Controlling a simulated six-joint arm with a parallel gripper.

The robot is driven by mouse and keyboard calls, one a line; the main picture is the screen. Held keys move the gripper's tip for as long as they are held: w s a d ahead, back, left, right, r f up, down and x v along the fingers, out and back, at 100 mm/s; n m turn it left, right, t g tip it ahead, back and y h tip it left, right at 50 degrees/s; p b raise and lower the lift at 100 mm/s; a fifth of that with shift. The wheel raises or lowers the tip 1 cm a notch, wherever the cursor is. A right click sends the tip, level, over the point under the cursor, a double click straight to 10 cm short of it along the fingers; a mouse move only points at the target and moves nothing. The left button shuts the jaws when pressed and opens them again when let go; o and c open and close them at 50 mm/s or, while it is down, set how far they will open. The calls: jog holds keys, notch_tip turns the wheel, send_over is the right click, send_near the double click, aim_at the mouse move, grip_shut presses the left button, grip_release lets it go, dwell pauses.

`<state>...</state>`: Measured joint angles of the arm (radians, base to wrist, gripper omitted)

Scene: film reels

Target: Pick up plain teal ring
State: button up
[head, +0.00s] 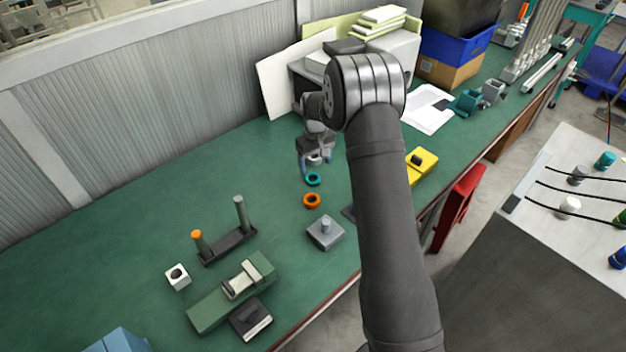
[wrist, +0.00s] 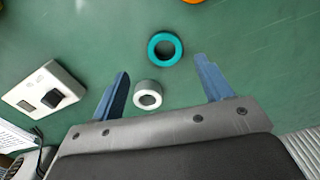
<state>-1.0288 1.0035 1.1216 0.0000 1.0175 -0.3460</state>
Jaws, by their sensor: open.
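The plain teal ring (head: 313,180) lies flat on the green bench top, just below my gripper in the head view. In the wrist view the teal ring (wrist: 165,49) is ahead of the fingers, between their lines and a little beyond the tips. My gripper (wrist: 166,68) is open with its two blue fingers apart and nothing held between them. In the head view my gripper (head: 314,170) hangs above the bench behind the ring. A white-grey ring (wrist: 147,94) stands between the fingers in the wrist view, nearer the palm, on the bench.
An orange ring (head: 311,201) lies in front of the teal ring. A grey block with a peg (head: 325,232) stands nearer the front edge. A yellow block (head: 421,161) lies to the right, past my arm. A two-post stand (head: 228,245) is at left.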

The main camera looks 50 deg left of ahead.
aim_at(313, 181)
jog(key=shift+s+a+f, duration=0.1)
jog(key=shift+s+f, duration=0.1)
jog(key=shift+f, duration=1.25)
jog(key=shift+s+a+f, duration=0.1)
jog(key=shift+s+f, duration=0.05)
jog(key=shift+f, duration=1.3)
jog(key=c, duration=1.1)
jog(key=shift+r, duration=0.15)
